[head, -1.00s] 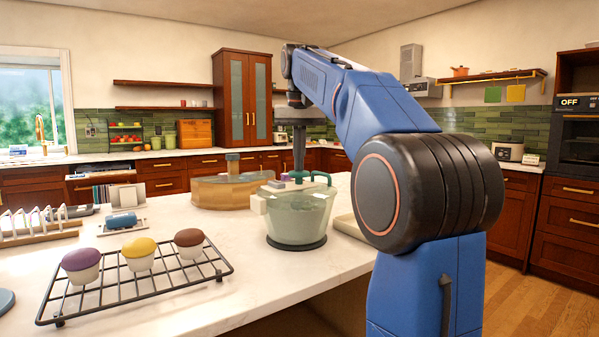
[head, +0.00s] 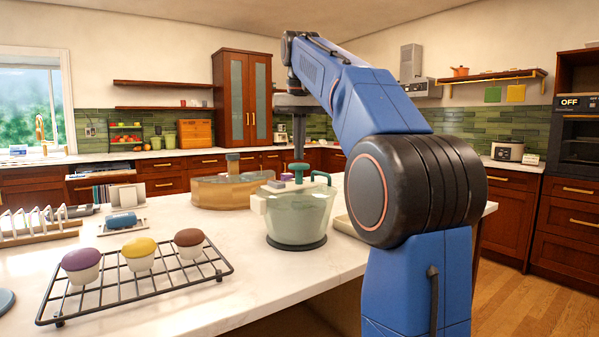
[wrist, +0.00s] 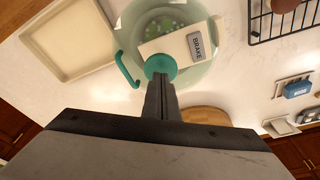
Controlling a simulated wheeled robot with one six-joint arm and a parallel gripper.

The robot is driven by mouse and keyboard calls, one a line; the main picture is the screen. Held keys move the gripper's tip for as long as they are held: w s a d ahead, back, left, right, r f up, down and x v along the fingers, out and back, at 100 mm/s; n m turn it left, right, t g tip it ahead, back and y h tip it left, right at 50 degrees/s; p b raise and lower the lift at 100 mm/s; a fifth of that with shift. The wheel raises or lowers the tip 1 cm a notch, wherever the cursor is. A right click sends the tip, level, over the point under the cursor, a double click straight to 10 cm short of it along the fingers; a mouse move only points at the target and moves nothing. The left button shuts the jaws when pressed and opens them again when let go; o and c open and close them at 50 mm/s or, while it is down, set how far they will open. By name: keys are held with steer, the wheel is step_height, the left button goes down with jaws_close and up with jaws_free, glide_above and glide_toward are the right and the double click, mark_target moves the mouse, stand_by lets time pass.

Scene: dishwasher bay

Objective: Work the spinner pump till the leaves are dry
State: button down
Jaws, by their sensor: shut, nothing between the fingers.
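The salad spinner (head: 297,225) stands on the white counter, with a clear greenish bowl, dark base ring and pale lid. Its teal pump knob (head: 300,168) stands raised above the lid. My gripper (head: 299,155) is shut and points straight down, its tips at or just above the knob; I cannot tell whether they touch. In the wrist view the shut fingers (wrist: 160,80) end over the teal knob (wrist: 160,65). Green leaves (wrist: 166,22) show through the bowl. A grey BRAKE button (wrist: 201,42) sits on the lid and a teal handle (wrist: 124,70) curves at the side.
A black rack (head: 140,275) with three cups stands at front left. A wooden tub (head: 225,192) is behind the spinner. A beige tray (wrist: 70,38) lies beside the spinner. The counter (head: 215,255) between rack and spinner is clear.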

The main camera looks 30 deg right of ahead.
mark_target(299, 164)
stand_by(1.7)
stand_by(0.4)
stand_by(1.6)
stand_by(0.5)
steer(key=shift+f, duration=2.1)
steer(key=shift+r, duration=2.15)
steer(key=shift+r, duration=3)
